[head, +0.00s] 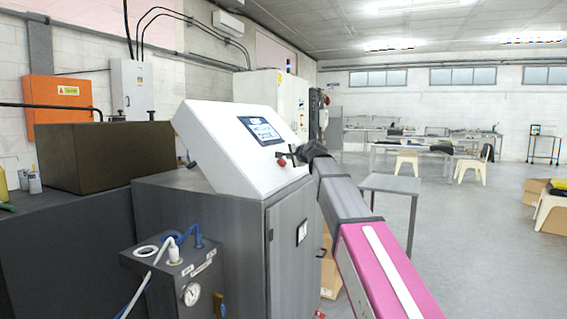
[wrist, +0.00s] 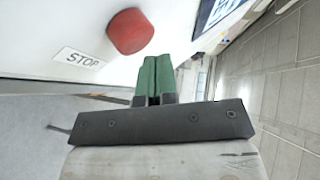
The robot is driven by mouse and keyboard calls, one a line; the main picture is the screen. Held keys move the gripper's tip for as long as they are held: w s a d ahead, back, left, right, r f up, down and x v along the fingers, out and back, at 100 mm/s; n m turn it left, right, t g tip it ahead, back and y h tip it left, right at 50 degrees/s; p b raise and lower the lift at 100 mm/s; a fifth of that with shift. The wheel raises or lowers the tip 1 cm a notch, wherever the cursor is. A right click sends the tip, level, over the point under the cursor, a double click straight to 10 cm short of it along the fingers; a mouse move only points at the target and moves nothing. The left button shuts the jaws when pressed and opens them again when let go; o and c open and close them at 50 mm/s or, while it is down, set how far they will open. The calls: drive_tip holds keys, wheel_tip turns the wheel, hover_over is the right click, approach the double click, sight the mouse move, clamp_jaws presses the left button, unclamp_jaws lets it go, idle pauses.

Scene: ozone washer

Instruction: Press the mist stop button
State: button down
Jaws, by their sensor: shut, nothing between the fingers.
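The red stop button (wrist: 130,31) shows in the wrist view on the white panel, beside a label reading STOP (wrist: 79,58). In the head view the button (head: 282,162) is a small red spot on the sloped white console (head: 215,130), below its screen. My gripper (wrist: 157,62) has its green fingers shut together, with nothing between them. The fingertips are close to the button, just right of and below it in the wrist view; I cannot tell whether they touch. In the head view my gripper (head: 290,158) is small and dark, at the console's front face.
The console's lit screen (head: 261,130) is left of my gripper. A grey cabinet (head: 235,240) stands below it, with a gauge box (head: 178,265) at its front. A small grey table (head: 390,184) stands to the right, with open floor beyond.

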drive_tip(key=shift+d+r, duration=0.1)
drive_tip(key=shift+d, duration=0.05)
drive_tip(key=shift+s+d+r, duration=0.35)
drive_tip(key=shift+d+r, duration=0.45)
drive_tip(key=shift+r, duration=0.05)
drive_tip(key=shift+s+d+r, duration=0.3)
drive_tip(key=shift+d+r, duration=0.5)
drive_tip(key=shift+r, duration=0.05)
